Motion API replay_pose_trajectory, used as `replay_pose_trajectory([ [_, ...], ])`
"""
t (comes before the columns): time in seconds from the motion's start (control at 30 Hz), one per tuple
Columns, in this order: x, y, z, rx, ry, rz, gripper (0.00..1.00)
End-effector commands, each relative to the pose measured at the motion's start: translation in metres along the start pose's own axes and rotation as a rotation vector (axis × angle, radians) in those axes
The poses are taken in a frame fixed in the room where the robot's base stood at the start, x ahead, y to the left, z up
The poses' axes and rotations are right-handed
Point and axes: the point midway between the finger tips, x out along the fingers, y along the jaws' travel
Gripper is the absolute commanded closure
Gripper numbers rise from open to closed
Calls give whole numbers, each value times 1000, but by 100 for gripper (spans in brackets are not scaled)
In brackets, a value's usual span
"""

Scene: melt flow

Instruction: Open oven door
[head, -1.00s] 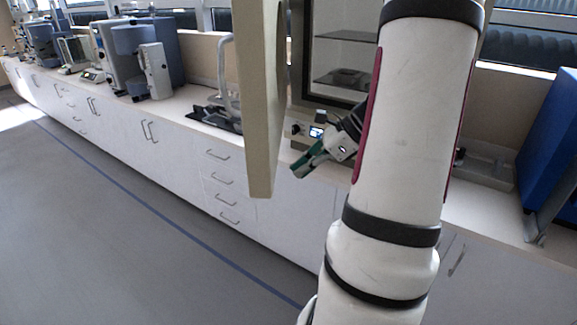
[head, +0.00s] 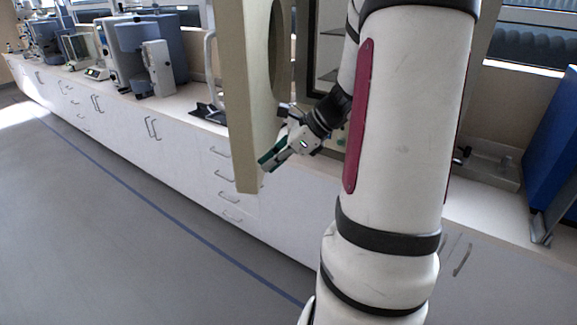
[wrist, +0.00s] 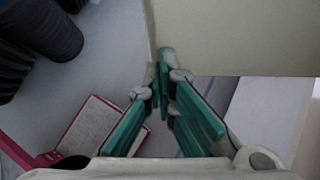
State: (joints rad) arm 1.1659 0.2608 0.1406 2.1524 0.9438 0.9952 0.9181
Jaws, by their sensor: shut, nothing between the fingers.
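The oven door (head: 240,100) is a tall beige panel that stands swung wide open, seen nearly edge-on in the head view. In the wrist view its flat face (wrist: 235,35) fills the upper right. The oven (head: 325,50) behind it is open, with shelves inside, and is partly hidden by my arm. My gripper (head: 268,160) is at the lower inner side of the door, close to its face. In the wrist view its green fingertips (wrist: 163,52) meet at the door's edge with nothing between them. I cannot tell whether they touch the door.
A long white counter (head: 190,120) carries several lab instruments (head: 145,55) to the left. A blue box-like device (head: 555,150) stands at the far right. The grey floor (head: 100,230) in front of the cabinets is clear.

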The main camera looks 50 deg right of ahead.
Motion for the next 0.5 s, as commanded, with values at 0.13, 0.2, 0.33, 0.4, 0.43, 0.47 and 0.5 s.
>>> replay_pose_trajectory([
  [0.13,39,1,33,37,2,-42,100],
  [0.2,54,0,48,58,2,-63,100],
  [0.33,81,-3,76,97,2,-102,100],
  [0.4,96,-5,90,119,3,-122,100],
  [0.43,102,-6,96,129,3,-130,100],
  [0.47,108,-8,102,137,3,-140,100],
  [0.5,116,-9,110,149,3,-150,100],
])
